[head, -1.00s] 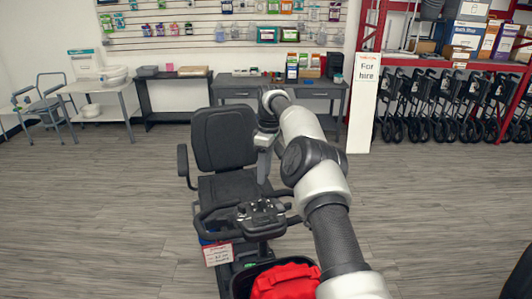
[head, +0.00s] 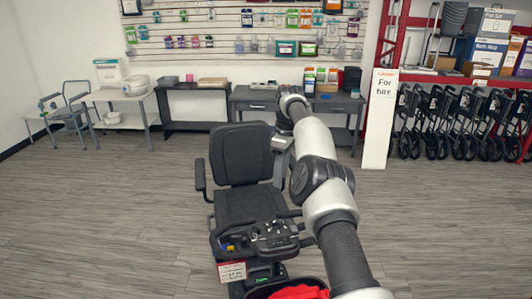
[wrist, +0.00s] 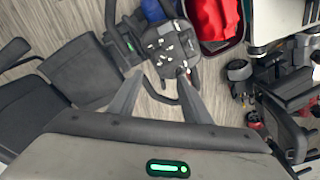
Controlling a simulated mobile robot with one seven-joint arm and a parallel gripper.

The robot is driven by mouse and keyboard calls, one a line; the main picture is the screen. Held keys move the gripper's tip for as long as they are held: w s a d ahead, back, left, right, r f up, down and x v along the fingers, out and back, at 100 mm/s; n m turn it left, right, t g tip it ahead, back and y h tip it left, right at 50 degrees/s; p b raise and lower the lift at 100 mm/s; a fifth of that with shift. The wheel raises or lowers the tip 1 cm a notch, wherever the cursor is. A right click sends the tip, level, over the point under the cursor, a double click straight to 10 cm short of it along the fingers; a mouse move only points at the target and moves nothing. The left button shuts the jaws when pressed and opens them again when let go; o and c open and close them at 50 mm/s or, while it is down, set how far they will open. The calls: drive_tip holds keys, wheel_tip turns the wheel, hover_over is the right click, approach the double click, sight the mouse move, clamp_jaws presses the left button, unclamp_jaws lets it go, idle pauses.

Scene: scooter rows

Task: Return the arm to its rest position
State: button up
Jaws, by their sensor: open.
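My arm reaches forward over the right side of a black mobility scooter (head: 240,155) in the head view. My gripper (head: 281,172) hangs beside the scooter's seat back there, partly hidden by my arm. In the wrist view my gripper (wrist: 160,73) has its two fingers spread apart with nothing between them. The scooter's control console (wrist: 168,50) shows beyond the fingertips, and the seat is at the left. A red item (wrist: 210,20) lies in the scooter's front basket.
A price tag (head: 232,272) hangs on the scooter. A "For hire" sign (head: 379,118) and a row of folded walkers (head: 450,122) stand at the right. A grey desk (head: 250,99) is behind. More scooter parts (wrist: 285,90) show in the wrist view. Grey floor is open at the left.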

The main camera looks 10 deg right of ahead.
drive_tip(key=s+a+r+m+t+h, duration=0.1)
drive_tip(key=s+a+r, duration=0.1)
drive_tip(key=r, duration=0.5)
drive_tip(key=s+a+r+t, duration=0.1)
drive_tip(key=s+a+r, duration=0.15)
drive_tip(key=r, duration=0.55)
drive_tip(key=s+r+m+t, duration=0.1)
drive_tip(key=s+r+m, duration=0.2)
drive_tip(key=s+r, duration=0.65)
drive_tip(key=s+d+m+t, duration=0.2)
drive_tip(key=s+m, duration=0.2)
drive_tip(key=s, duration=1.3)
drive_tip(key=s+f+m, duration=0.2)
drive_tip(key=s+f, duration=0.2)
drive_tip(key=s, duration=0.2)
drive_tip(key=s+d+f+m+t, duration=0.1)
drive_tip(key=s+f+m, duration=0.1)
drive_tip(key=s+f, duration=0.2)
drive_tip(key=s, duration=0.2)
drive_tip(key=shift+s+f, duration=0.15)
drive_tip(key=shift+s, duration=0.2)
